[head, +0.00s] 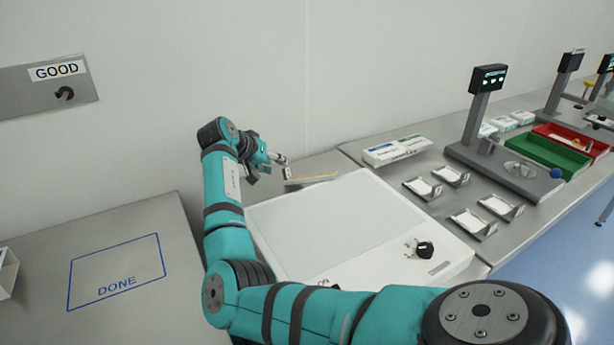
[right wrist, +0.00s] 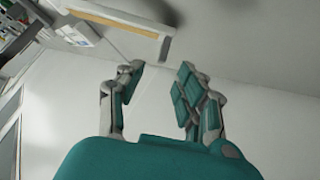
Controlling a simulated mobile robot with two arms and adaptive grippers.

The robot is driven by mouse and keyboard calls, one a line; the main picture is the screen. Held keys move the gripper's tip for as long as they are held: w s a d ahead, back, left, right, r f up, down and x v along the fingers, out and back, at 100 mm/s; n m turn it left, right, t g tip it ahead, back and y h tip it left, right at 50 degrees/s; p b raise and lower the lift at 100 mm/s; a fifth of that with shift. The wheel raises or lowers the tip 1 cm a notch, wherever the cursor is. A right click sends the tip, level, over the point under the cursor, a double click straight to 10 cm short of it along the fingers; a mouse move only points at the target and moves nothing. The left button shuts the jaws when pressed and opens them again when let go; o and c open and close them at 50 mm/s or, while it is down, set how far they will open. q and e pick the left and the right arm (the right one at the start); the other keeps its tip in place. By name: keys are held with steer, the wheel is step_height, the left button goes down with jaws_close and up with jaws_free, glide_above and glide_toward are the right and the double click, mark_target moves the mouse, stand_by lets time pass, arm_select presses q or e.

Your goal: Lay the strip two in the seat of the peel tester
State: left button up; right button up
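My right gripper (head: 275,160) is at the back left corner of a white flat-topped machine. The right wrist view shows its two fingers (right wrist: 160,95) apart with nothing between them. A narrow pale piece with a tan edge (head: 313,178) lies just right of the fingers; it seems to be the pale bar (right wrist: 125,22) beyond the fingertips in the wrist view. I cannot tell whether it is strip two. A grey column device with a display (head: 488,78) stands on the right bench and may be the peel tester; its seat is not clear. My left gripper is out of view.
The white machine (head: 310,225) has a black knob (head: 425,249). Several small holders with white pieces (head: 468,222) sit on the right bench, before a green tray (head: 550,152) and a red tray (head: 572,140). The DONE square (head: 115,270) at left is empty.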

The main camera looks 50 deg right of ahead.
mark_target(283, 169)
steer(key=shift+p+x, duration=0.6)
steer(key=shift+x, duration=2.55)
steer(key=shift+a+f, duration=0.1)
jaws_close()
